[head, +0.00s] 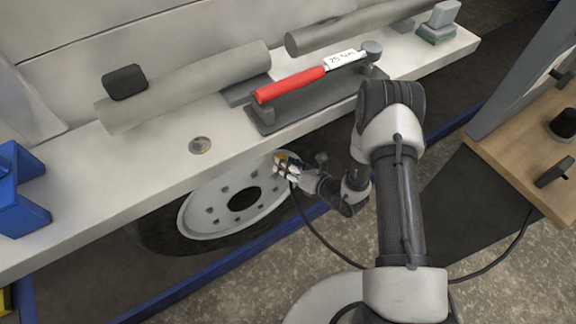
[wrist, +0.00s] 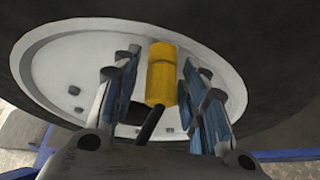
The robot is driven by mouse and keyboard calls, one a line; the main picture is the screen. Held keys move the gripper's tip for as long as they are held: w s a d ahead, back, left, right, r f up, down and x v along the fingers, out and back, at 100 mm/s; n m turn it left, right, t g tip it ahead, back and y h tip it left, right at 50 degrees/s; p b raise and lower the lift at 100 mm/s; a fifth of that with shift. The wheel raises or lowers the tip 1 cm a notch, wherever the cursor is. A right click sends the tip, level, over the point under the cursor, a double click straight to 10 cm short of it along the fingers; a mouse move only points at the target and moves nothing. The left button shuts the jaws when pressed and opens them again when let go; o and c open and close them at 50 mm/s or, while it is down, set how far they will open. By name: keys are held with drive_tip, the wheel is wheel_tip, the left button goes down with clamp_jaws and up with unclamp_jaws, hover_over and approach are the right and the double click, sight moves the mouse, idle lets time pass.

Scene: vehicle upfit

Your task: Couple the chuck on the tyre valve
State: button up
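The yellow chuck (wrist: 160,75) stands between the fingers of my gripper (wrist: 161,92) in the wrist view, with a gap on each side. My gripper is open around it, and the blue finger pads do not appear to touch it. A black hose (wrist: 151,124) runs from the chuck's lower end. In the head view my gripper (head: 283,166) is at the right rim of the wheel (head: 207,213), with a bit of yellow at its fingertips. The valve is hidden behind the chuck, so I cannot tell whether the two are joined.
A white ledge (head: 165,165) runs above the wheel. It carries a red-handled torque wrench (head: 290,86) on a dark holder, grey rolls and a blue stand (head: 18,195). A blue rail (head: 225,268) runs below the wheel. A wooden bench (head: 530,165) is at right.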

drive_tip(key=shift+s+d+r, duration=0.1)
drive_tip(key=shift+s+d, duration=0.05)
drive_tip(key=shift+p+v, duration=0.6)
drive_tip(key=shift+v, duration=0.85)
drive_tip(key=shift+o, duration=0.5)
drive_tip(key=o, duration=0.5)
drive_tip(key=shift+c, duration=0.2)
drive_tip(key=shift+c, duration=0.4)
drive_tip(key=c, duration=0.5)
